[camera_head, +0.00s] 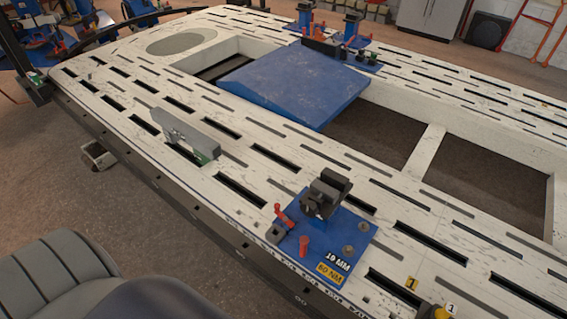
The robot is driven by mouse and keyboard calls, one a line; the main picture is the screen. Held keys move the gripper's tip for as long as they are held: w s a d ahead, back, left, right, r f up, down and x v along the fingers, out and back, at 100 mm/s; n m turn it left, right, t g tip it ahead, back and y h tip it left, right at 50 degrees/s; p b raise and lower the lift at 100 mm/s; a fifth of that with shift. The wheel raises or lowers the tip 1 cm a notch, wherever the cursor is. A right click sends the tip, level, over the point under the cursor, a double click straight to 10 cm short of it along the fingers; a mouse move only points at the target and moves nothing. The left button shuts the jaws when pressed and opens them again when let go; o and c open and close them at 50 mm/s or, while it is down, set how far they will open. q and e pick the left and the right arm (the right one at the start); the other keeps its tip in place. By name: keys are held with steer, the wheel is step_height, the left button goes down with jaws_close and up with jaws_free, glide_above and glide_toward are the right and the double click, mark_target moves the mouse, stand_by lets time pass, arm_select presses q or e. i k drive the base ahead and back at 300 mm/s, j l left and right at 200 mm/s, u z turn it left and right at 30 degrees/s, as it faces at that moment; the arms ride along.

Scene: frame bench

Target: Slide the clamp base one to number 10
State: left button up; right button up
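A blue clamp base (362,246) sits on the slotted top of the frame bench near its front edge, right of centre. It carries a black clamp block (325,195), a red lever (283,216) and a short red post (304,246). Labels on its corner seem to read 16 MM and 50 NM. A yellow tag marked 1 (411,283) lies on the bench to its right. A number 10 cannot be made out; the marks along the front edge are too small to read. Neither gripper is in view.
A blue sloped plate (290,82) covers part of the central opening. More blue clamps (345,48) stand at the far side. A yellow piece (443,312) is at the bottom right.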

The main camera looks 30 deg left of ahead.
mark_target(319, 243)
steer(key=u, duration=0.8)
steer(key=j+z, duration=0.45)
steer(key=j, duration=1)
steer(key=i, duration=0.05)
